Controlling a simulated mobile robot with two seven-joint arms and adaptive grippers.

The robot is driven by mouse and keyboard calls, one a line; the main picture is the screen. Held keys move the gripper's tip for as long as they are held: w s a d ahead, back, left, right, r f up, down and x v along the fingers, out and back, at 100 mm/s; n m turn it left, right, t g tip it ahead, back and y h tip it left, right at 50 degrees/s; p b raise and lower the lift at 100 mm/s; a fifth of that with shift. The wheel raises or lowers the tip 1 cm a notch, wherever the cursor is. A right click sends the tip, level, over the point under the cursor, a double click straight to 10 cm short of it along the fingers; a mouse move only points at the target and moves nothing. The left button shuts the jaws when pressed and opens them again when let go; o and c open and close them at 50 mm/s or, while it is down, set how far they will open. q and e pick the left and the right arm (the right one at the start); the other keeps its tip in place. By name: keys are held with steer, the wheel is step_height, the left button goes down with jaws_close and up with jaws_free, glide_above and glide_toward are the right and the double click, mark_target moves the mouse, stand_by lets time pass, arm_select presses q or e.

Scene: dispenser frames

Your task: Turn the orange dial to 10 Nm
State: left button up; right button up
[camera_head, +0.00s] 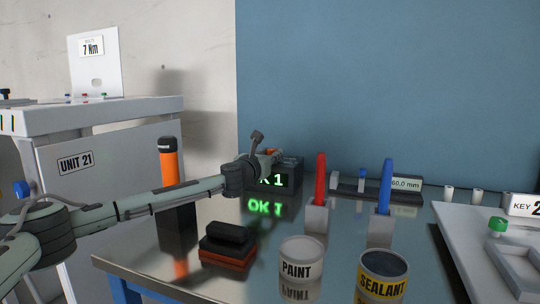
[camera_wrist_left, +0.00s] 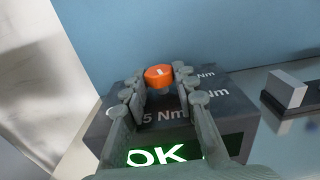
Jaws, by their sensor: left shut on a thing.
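The orange dial (camera_wrist_left: 159,76) sits on top of a dark box (camera_head: 292,172) on the metal table. A short pale mark shows on the dial's face. My left gripper (camera_wrist_left: 155,84) has its fingers on either side of the dial and is shut on it. In the head view the left gripper (camera_head: 270,156) is over the box and hides most of the dial. The box top (camera_wrist_left: 205,98) carries "5 Nm" and another "Nm" label, partly hidden by the fingers. Its green display reads "OK", then "1" in the head view. My right gripper is not in view.
A sign (camera_head: 91,47) on the cabinet at left reads "7 Nm". Near my left arm stand an orange-and-black cylinder (camera_head: 169,160) and a dark block (camera_head: 228,240). Red (camera_head: 320,180) and blue (camera_head: 386,187) upright handles, a paint can (camera_head: 302,268) and a sealant can (camera_head: 382,278) stand to the right.

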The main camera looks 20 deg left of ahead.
arm_select(q)
jaws_close()
steer(key=shift+d+f+n+y, duration=0.1)
steer(key=shift+d+n+y, duration=0.15)
steer(key=shift+n+y, duration=0.5)
steer(key=n+y, duration=0.1)
steer(key=y, duration=0.1)
steer(key=n+y, duration=0.1)
steer(key=y, duration=0.1)
steer(key=shift+d+g, duration=0.2)
steer(key=shift+g, duration=0.1)
steer(key=shift+w+n+g+y, duration=0.1)
steer(key=shift+n+g+y, duration=0.4)
steer(key=shift+n+y, duration=0.8)
steer(key=shift+y, duration=0.45)
steer(key=o, duration=1)
jaws_free()
steer(key=shift+c, duration=0.2)
steer(key=v, duration=1.2)
